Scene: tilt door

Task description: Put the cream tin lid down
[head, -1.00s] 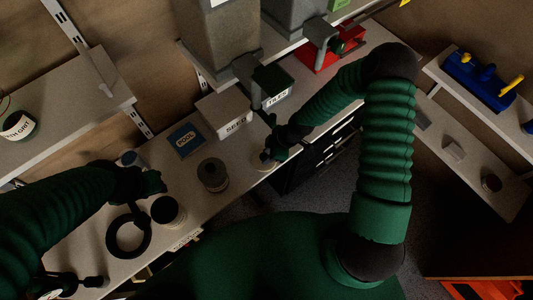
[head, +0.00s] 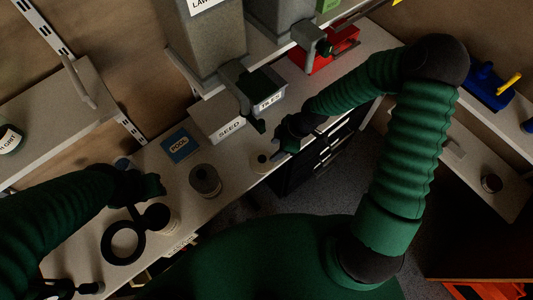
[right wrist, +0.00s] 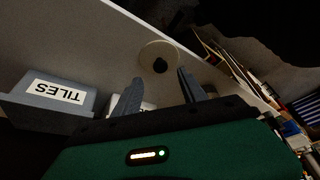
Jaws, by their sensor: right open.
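The cream tin lid (head: 261,162), a pale disc with a dark knob, rests on the bench near its front edge in the head view. It also shows in the right wrist view (right wrist: 159,58), just beyond the fingertips. My right gripper (head: 281,151) is beside the lid, to its right in the head view. In the right wrist view its two fingers (right wrist: 160,88) are spread with nothing between them. My left gripper (head: 158,186) is over the left part of the bench; its fingers are too dark to judge.
A grey ribbed tin (head: 205,180), a blue POOL box (head: 180,146), a SEED box (head: 220,122) and a TILES box (right wrist: 55,95) stand on the bench. A dark ring (head: 122,243) lies at the left. The bench between the ribbed tin and the lid is clear.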

